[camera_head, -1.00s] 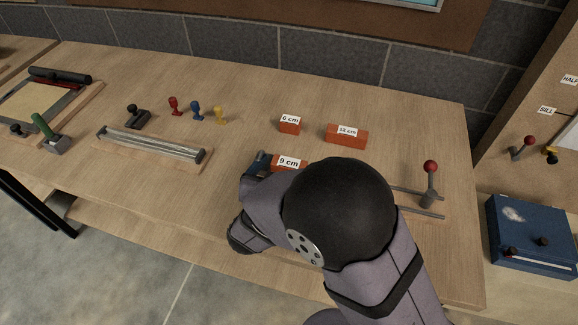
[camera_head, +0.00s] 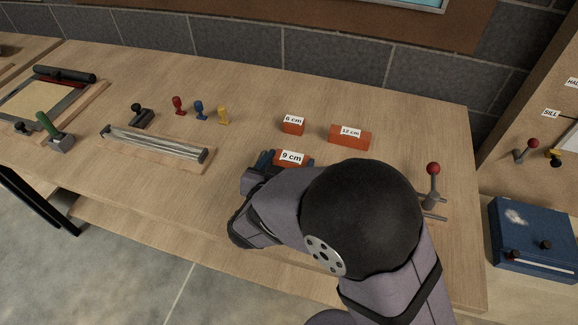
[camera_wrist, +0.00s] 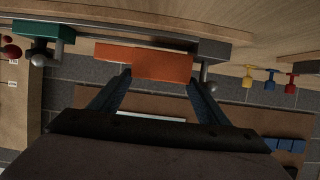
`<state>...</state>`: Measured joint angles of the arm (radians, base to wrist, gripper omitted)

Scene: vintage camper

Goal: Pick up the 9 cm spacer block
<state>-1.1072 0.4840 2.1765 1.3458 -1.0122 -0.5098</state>
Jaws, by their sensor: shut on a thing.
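The 9 cm spacer block (camera_head: 292,158) is orange with a white "9 cm" label. In the head view my arm partly hides it. In the wrist view the orange block (camera_wrist: 148,62) lies across the ends of my two dark fingers. My gripper (camera_wrist: 159,78) is shut on it. In the head view one dark finger of my gripper (camera_head: 266,160) shows at the block's left end; the other is hidden. The block seems slightly above the table, but its underside is hidden.
Behind it stand the 6 cm block (camera_head: 293,128) and the 12 cm block (camera_head: 349,140). A red-knobbed lever fixture (camera_head: 432,187) is to the right. A wooden jig with metal rods (camera_head: 155,146) and several coloured stamps (camera_head: 199,109) are to the left. The bench between is clear.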

